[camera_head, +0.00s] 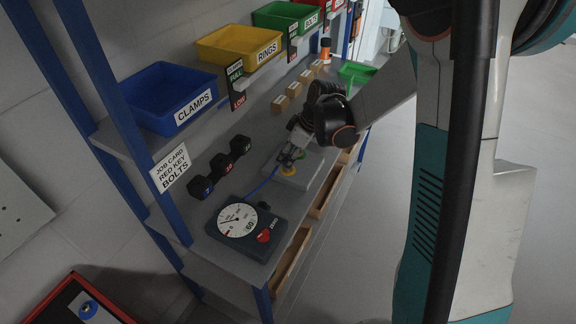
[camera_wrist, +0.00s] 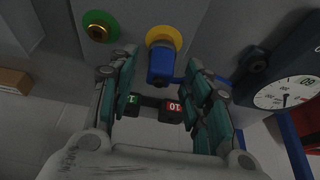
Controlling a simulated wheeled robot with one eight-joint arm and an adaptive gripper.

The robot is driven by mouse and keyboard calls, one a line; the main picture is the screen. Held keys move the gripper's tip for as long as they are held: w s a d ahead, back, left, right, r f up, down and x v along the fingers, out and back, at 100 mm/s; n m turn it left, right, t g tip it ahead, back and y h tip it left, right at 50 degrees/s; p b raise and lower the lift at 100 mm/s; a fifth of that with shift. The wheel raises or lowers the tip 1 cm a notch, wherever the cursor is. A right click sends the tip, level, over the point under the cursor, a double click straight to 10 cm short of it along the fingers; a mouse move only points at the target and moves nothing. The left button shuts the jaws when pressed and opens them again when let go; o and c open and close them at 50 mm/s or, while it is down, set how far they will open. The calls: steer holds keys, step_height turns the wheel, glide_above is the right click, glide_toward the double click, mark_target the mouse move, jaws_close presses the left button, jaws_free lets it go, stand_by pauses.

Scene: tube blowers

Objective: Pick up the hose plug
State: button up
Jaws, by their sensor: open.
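The hose plug (camera_wrist: 160,66) is blue and sits at a yellow ring (camera_wrist: 165,37) on a grey block in the wrist view. A blue hose runs from it to the right, and shows in the head view (camera_head: 262,185) leading to the gauge box. My gripper (camera_wrist: 160,82) is open, with one finger on each side of the plug in the picture; I cannot tell whether they touch it. In the head view my gripper (camera_head: 290,155) is over the block, close to the yellow ring (camera_head: 288,171), and largely hides the plug.
A green-ringed port (camera_wrist: 97,27) lies left of the plug. The gauge box (camera_head: 239,221) stands at the bench's near end. Blue (camera_head: 168,96) and yellow (camera_head: 238,46) bins sit on the shelf above.

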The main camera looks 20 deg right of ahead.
steer(key=shift+x, duration=0.95)
steer(key=shift+r, duration=0.1)
jaws_close()
step_height(320, 180, up, 20)
steer(key=p, duration=0.6)
steer(key=shift+p, duration=0.4)
steer(key=shift+r, duration=0.25)
step_height(320, 180, up, 5)
steer(key=p, duration=0.4)
glide_above(288, 156)
